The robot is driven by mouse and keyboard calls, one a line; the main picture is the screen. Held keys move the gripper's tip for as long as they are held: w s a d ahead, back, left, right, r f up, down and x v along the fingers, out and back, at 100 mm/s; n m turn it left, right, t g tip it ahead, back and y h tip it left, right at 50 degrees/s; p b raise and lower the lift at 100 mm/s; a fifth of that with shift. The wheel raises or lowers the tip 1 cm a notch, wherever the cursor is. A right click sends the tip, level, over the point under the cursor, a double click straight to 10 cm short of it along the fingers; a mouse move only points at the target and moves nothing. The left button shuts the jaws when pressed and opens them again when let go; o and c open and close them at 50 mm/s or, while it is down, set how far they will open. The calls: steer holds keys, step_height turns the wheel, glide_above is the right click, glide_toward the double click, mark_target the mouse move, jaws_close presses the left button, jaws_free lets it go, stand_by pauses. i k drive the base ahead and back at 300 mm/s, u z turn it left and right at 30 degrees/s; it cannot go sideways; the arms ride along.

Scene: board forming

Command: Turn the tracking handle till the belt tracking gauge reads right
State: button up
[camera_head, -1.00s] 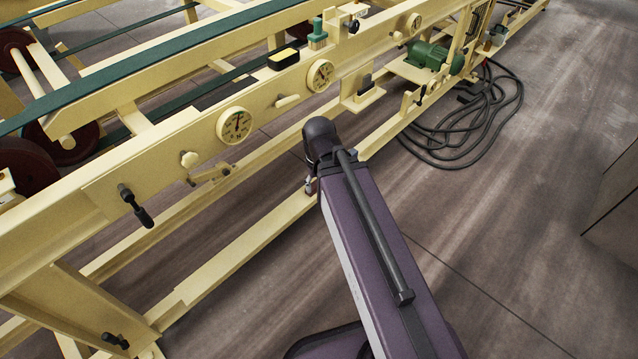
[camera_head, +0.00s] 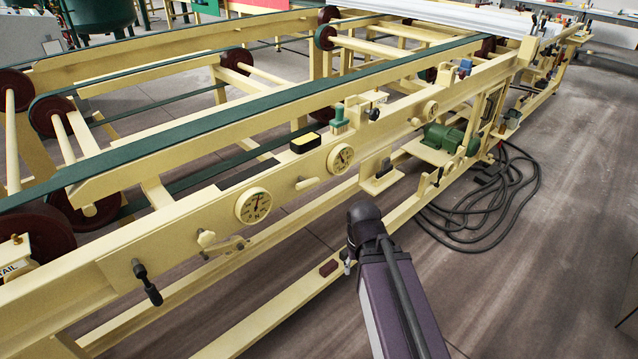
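A cream machine frame runs from lower left to upper right, with a dark green belt (camera_head: 225,122) along it. A white dial gauge (camera_head: 253,206) is on its front rail; its pointer looks roughly upright, but the marks are too small to read. A second dial (camera_head: 340,158) and a smaller third (camera_head: 430,108) sit farther right. Which one is the tracking gauge I cannot tell. A black crank handle (camera_head: 147,283) hangs on the rail left of the first dial; no label shows on it. My arm rises at lower right, apart from this crank; my gripper is not visible.
A cream knob and lever (camera_head: 207,238) lie between crank and first dial. A yellow-and-black box (camera_head: 305,143) and a green block (camera_head: 339,120) are on the rail. A green motor (camera_head: 445,138) and coiled black cable (camera_head: 480,195) are right. Floor at lower right is clear.

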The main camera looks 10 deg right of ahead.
mark_target(304, 183)
steer(key=z, duration=0.65)
steer(key=k, duration=1.15)
steer(key=u, duration=0.6)
steer(key=i, duration=1)
steer(key=u, duration=0.05)
